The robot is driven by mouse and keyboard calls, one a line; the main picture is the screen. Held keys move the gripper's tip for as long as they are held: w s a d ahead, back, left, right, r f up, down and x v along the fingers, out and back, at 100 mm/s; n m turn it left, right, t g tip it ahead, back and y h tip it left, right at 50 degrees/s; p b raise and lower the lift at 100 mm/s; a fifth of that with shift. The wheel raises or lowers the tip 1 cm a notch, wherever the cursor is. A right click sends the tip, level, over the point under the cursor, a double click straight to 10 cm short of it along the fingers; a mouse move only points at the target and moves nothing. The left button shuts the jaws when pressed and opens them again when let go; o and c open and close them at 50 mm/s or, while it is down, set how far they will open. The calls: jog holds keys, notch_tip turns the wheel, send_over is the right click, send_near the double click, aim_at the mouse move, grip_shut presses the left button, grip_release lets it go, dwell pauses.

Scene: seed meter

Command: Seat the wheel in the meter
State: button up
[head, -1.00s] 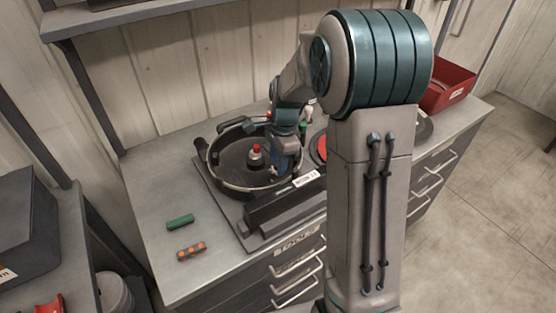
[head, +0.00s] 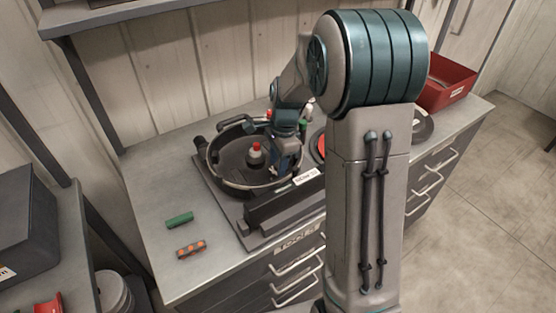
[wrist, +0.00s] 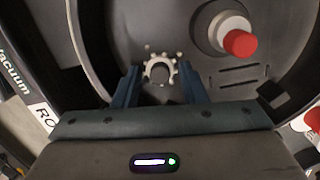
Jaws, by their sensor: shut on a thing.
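The seed meter is a round black open housing (head: 222,181) on a flat base, with a red-capped hub (head: 256,152) inside. The red cap also shows at upper right in the wrist view (wrist: 240,42). My gripper (head: 284,170) reaches down into the right side of the housing. In the wrist view, a small pale toothed wheel (wrist: 147,72) lies between the two blue fingertips (wrist: 160,78), and my gripper is shut on it. I cannot tell whether the wheel touches the housing floor. The head view hides the wheel behind the fingers.
A green block (head: 180,220) and a dark piece with orange dots (head: 191,249) lie on the bench at left front. A red bin (head: 447,82) stands at the back right. A red round part (head: 318,147) is close to the arm.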

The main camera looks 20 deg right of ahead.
jog(key=shift+f, duration=0.6)
dwell(1.5)
jog(key=o, duration=1)
jog(key=shift+c, duration=0.2)
jog(key=shift+r, duration=0.15)
jog(key=shift+r+p, duration=3.4)
jog(key=shift+r, duration=1.2)
